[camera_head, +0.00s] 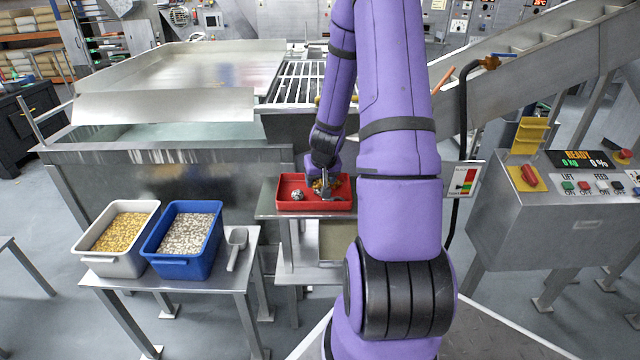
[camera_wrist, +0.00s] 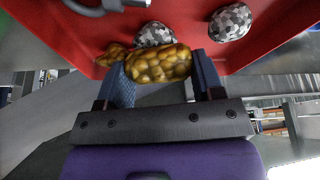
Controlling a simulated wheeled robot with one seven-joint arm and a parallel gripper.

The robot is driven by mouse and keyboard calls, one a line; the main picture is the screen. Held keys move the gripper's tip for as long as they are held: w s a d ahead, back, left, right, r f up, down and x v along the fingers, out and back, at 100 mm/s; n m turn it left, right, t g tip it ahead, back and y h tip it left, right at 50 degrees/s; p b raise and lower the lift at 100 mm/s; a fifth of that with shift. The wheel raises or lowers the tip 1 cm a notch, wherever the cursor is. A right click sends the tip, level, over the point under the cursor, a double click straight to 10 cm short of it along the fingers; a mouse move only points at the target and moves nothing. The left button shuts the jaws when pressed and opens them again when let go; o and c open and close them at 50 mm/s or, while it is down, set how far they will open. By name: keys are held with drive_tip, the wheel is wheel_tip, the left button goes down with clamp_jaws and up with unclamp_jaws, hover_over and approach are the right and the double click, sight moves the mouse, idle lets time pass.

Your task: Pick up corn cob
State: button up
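A yellow-brown, knobbly corn cob (camera_wrist: 158,66) lies between the two fingers of my gripper (camera_wrist: 160,72) in the wrist view. It fills nearly the whole gap, with its ends at or very near both fingers. I cannot tell whether the fingers press on it. A smaller yellow-brown piece (camera_wrist: 112,54) shows just beyond the left finger; whether it is part of the same cob is unclear. In the head view my gripper (camera_head: 323,186) points down into the red tray (camera_head: 283,207), and the cob is mostly hidden there.
Grey mottled round lumps (camera_wrist: 231,21) and a grey metal piece (camera_wrist: 107,5) are also in the tray. On a left-hand table stand a white bin (camera_head: 92,257) of yellow bits, a blue bin (camera_head: 180,264) of pale bits and a scoop (camera_head: 237,245). A control box (camera_head: 520,222) stands right.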

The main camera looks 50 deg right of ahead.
drive_tip(key=c, duration=0.4)
drive_tip(key=shift+r, duration=0.15)
